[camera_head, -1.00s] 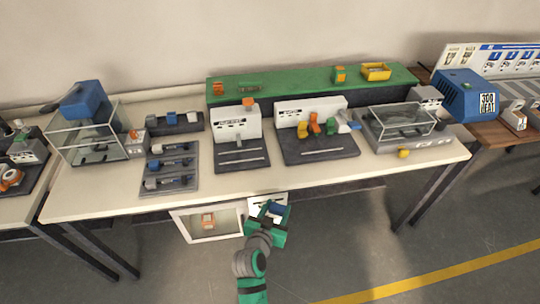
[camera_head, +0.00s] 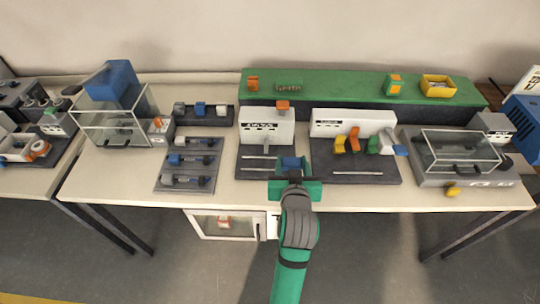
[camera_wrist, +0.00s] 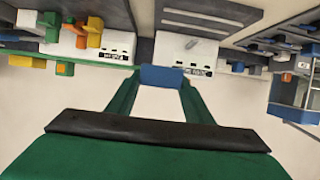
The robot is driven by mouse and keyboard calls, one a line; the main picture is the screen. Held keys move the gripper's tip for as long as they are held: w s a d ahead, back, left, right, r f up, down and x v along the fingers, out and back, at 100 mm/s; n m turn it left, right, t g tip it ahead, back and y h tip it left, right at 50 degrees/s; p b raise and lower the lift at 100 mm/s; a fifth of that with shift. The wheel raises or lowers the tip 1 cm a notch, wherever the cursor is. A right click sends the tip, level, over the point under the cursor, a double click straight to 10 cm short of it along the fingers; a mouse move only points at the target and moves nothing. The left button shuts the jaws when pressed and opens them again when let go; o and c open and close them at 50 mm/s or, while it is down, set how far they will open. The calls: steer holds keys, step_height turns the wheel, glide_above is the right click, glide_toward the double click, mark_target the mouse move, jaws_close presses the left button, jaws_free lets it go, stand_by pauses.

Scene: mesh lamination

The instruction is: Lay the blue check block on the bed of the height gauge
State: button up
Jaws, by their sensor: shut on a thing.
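My gripper (camera_head: 294,180) is shut on the blue check block (camera_head: 291,163). In the wrist view the block (camera_wrist: 161,76) sits between the two green fingertips (camera_wrist: 161,85). What looks like the height gauge (camera_head: 267,133) has a white upright panel, an orange top piece, a grey probe and a dark base (camera_head: 248,168) with a light strip. The gripper and block are over the front right part of that base in the head view, and they hide some of it. The gauge also shows, upside down, in the wrist view (camera_wrist: 180,52). I cannot tell the block's height above the base.
Right of the gauge is a dark station (camera_head: 355,170) with orange, yellow and green clamps. Left are a dark rack (camera_head: 187,167) with several tools and a glass-walled case (camera_head: 115,125). A green shelf (camera_head: 330,85) runs behind. A glass-lidded unit (camera_head: 460,150) stands right.

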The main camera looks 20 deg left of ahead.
steer(key=w+a+f, duration=0.3)
steer(key=w+a, duration=0.1)
steer(key=a, duration=0.2)
glide_above(266, 165)
steer(key=f, duration=0.6)
steer(key=shift+s+f, duration=0.2)
steer(key=shift+w+f, duration=0.15)
steer(key=shift+f, duration=1.5)
steer(key=shift+f, duration=0.15)
steer(key=o, duration=1.1)
